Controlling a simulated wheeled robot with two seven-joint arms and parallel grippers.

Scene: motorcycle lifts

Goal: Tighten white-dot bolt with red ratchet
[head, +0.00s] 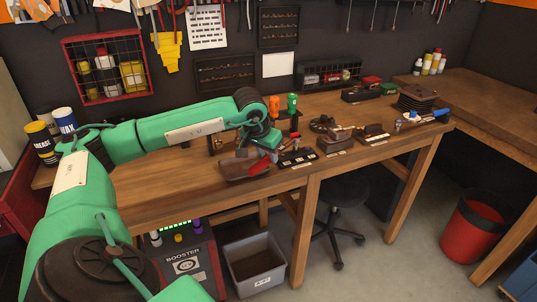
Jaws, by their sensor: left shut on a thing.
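My left arm reaches in from the left, and my left gripper (267,154) is over the front of the wooden workbench. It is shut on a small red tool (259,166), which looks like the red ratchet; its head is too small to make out. Just right of it lies a dark block with small pale marks (298,159). A brown wooden tray or block (236,168) is below the gripper, partly covered by it. I cannot tell which bolt carries the white dot. My right gripper is out of view.
Several dark parts (336,141) stand along the bench (215,193) to the right, with a blue-handled tool (435,115) at its right end. A grey bin (254,266), stool (343,194) and red bucket (479,226) are on the floor.

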